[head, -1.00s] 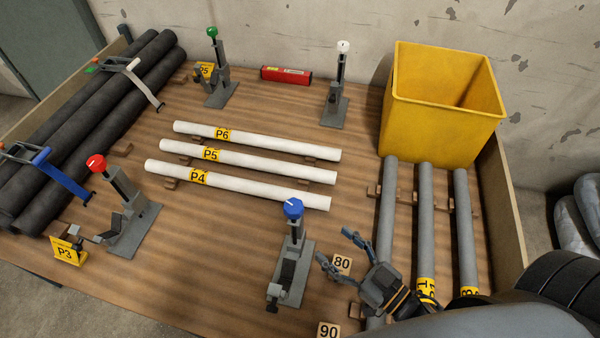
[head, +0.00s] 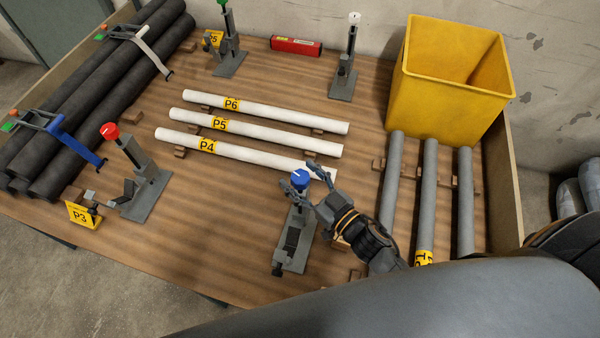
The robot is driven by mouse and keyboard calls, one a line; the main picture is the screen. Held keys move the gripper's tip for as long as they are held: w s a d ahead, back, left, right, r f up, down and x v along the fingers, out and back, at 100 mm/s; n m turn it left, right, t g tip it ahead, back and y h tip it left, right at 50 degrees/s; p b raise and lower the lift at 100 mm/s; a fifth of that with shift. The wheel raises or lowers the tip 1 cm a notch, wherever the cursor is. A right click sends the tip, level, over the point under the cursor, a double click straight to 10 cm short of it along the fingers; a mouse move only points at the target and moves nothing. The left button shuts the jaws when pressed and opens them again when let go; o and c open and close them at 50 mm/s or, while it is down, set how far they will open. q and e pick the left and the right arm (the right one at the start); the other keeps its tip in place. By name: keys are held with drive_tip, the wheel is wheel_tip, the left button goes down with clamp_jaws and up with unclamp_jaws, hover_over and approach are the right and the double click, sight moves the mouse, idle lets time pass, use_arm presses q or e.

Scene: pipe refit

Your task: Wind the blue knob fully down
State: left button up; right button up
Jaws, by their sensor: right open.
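The blue knob (head: 299,178) sits on top of an upright grey clamp stand (head: 294,240) near the front middle of the wooden table. A white pointer line shows on its top. My right gripper (head: 310,182) is open beside the knob, with its fingers reaching toward it from the right. One fingertip is near the knob's far right side, the other lower by the stand. I cannot tell whether either finger touches the knob. My left gripper is not in view.
White pipes P4 (head: 250,154), P5 and P6 lie just behind the knob. Grey pipes (head: 426,190) lie right of my gripper, before a yellow bin (head: 450,85). A red-knob stand (head: 140,180) is at left. Table between the red and blue stands is clear.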

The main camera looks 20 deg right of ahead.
drive_tip(key=shift+w+a, duration=0.1)
drive_tip(key=shift+w, duration=0.15)
drive_tip(key=c, duration=1.2)
drive_tip(key=shift+o, duration=0.2)
drive_tip(key=shift+n+g+y, duration=0.3)
drive_tip(key=shift+n+y, duration=0.1)
drive_tip(key=shift+y, duration=0.1)
